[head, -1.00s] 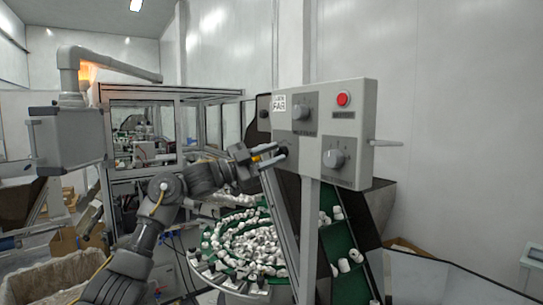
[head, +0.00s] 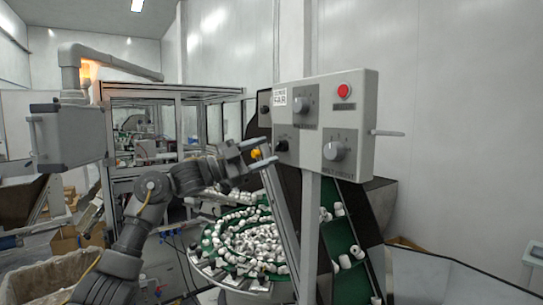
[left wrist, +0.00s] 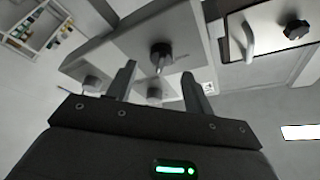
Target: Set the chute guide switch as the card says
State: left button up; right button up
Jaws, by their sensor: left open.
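A grey control box (head: 365,120) on a post carries a white card (head: 280,98) at its upper left; its large word looks like FAR or FAIR, and the smaller line is unreadable. Below the card is a black knob (head: 282,146), likely the chute guide switch; its setting is too small to read. In the left wrist view, a black knob (left wrist: 160,53) with a pale pointer shows beyond the fingers. My left gripper (head: 267,151) is open and empty, just left of the black knob and apparently clear of it. My right gripper is out of view.
The box also has an upper grey knob (head: 303,103), a lower grey knob (head: 334,151), a red button (head: 343,90) and a rod (head: 388,133) sticking out right. Below stand a round feeder bowl (head: 215,262) of white caps and a green inclined conveyor (head: 340,236).

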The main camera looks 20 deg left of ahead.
pick_arm(q)
jog(key=b+v, duration=0.3)
jog(key=v, duration=0.5)
